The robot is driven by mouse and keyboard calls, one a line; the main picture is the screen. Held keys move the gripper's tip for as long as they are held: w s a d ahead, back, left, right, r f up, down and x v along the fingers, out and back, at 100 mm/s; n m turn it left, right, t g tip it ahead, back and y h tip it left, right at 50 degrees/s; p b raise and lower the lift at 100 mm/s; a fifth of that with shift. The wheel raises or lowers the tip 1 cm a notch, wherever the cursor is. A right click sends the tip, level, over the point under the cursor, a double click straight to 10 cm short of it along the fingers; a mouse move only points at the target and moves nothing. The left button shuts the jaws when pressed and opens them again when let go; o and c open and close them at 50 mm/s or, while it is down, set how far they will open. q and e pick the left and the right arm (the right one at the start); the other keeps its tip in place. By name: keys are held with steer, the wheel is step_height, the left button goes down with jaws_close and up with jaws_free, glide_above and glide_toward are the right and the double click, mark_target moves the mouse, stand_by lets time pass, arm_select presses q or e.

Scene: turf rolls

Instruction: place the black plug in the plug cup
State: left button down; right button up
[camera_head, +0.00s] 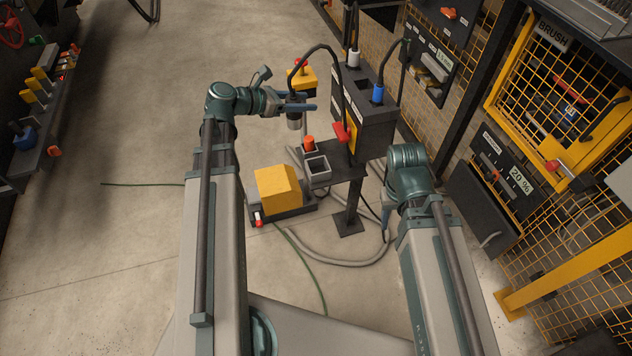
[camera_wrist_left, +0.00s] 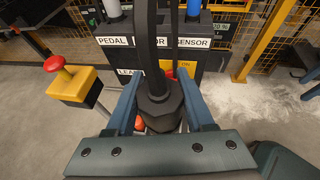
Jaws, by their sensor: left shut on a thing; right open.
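My left gripper (camera_head: 298,107) is shut on the black plug (camera_wrist_left: 158,108), whose thick cable runs upward in the left wrist view. In the head view, the plug's lower end (camera_head: 294,122) hangs below the fingers, above the shelf. An open square grey cup (camera_head: 317,168), which looks like the plug cup, stands on the small dark shelf. The held plug is up and to the left of it in the picture, apart from it. My right gripper (camera_head: 386,222) hangs low right of the shelf post, open; its fingers are partly hidden.
A dark control box (camera_head: 372,118) stands behind the shelf (camera_head: 347,172), with a blue plug (camera_head: 377,93), a white plug (camera_head: 354,58) and a red lever (camera_head: 342,132). An orange object (camera_head: 308,143) is beside the cup. A yellow pedal (camera_head: 279,187) lies on the floor.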

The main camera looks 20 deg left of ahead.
arm_select(q)
steer(key=s+a+f+b, duration=0.3)
steer(key=s+f+b, duration=0.1)
steer(key=f+b, duration=0.45)
steer(key=s+a+f+b, duration=0.4)
steer(key=f+b, duration=0.3)
steer(key=f, duration=0.2)
steer(key=r+b+x, duration=0.1)
steer(key=b+x, duration=0.1)
steer(key=x, duration=0.7)
steer(key=d+r+b+x, duration=0.1)
steer(key=b+x, duration=0.1)
steer(key=x, duration=0.7)
steer(key=shift+w+r, duration=0.3)
steer(key=shift+r, duration=0.15)
step_height(320, 180, down, 4)
steer(key=b, duration=0.4)
steer(key=shift+a+r, duration=0.1)
steer(key=shift+r, duration=0.2)
